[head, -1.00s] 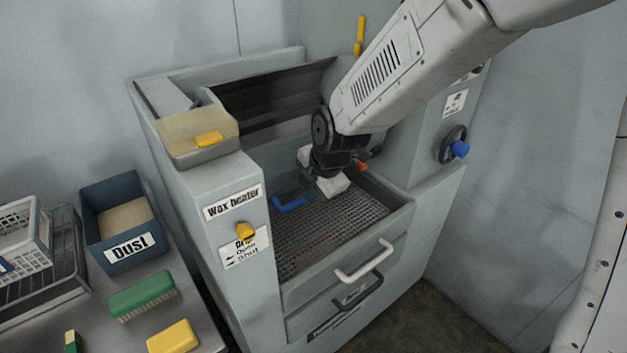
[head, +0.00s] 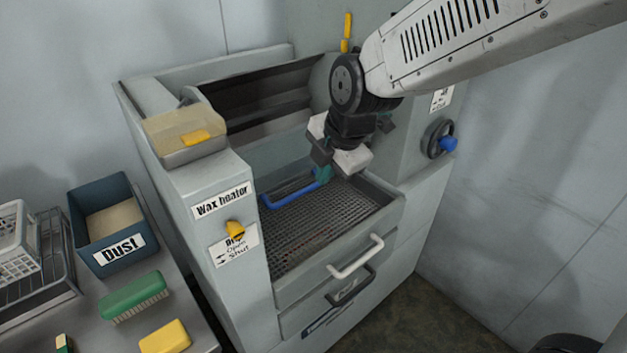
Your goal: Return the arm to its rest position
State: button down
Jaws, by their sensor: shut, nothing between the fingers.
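My arm reaches in from the upper right of the head view.
The mesh tray (head: 310,230) and the drawer with a white handle (head: 356,258) are below the gripper. A Dust bin (head: 106,251), green brush (head: 133,297) and yellow block (head: 165,338) sit at left.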

jog(key=s+d+r+m+g+h, duration=0.1)
jog(key=s+d+r+m, duration=0.2)
jog(key=s+d+m, duration=0.7)
jog(key=s+d+r+m+g+h, duration=0.1)
jog(key=s+d+r+m, duration=0.2)
jog(key=s+d+m, duration=0.7)
jog(key=shift+s+m+h, duration=0.3)
jog(key=shift+s+m, duration=0.65)
jog(key=shift+m, duration=1.55)
jog(key=c, duration=2.1)
grip_release()
jog(key=shift+d, duration=0.1)
jog(key=shift+c, duration=0.2)
